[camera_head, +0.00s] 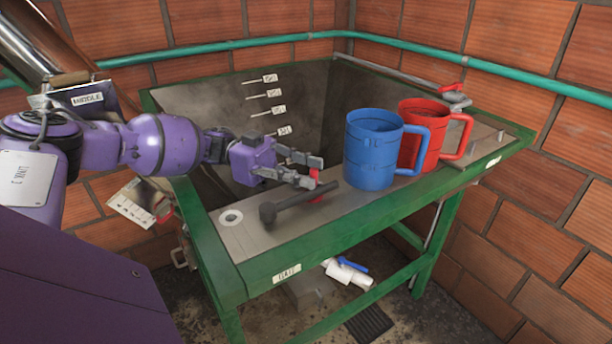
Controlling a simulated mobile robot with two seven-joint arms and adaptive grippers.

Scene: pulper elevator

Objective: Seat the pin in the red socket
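A dark grey pin (300,203) with a thick knob at its left end lies slanted along the metal ledge (255,238) of the green-framed tank. A small red part (317,190), possibly the red socket, shows behind and beside the pin's middle; its shape is partly hidden by the pin and my fingers. My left gripper (309,172) is just above and behind the pin, near the red part. Its two fingers are apart, and I see no pin between them. Whether a fingertip touches the red part is unclear. My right gripper is out of view.
A blue mug (370,150) and a red mug (417,135) stand on the ledge right of the pin. A white-ringed hole (231,217) is at the ledge's left end. The tank (220,105) is open behind. A red-handled valve (453,92) sits at the far right corner.

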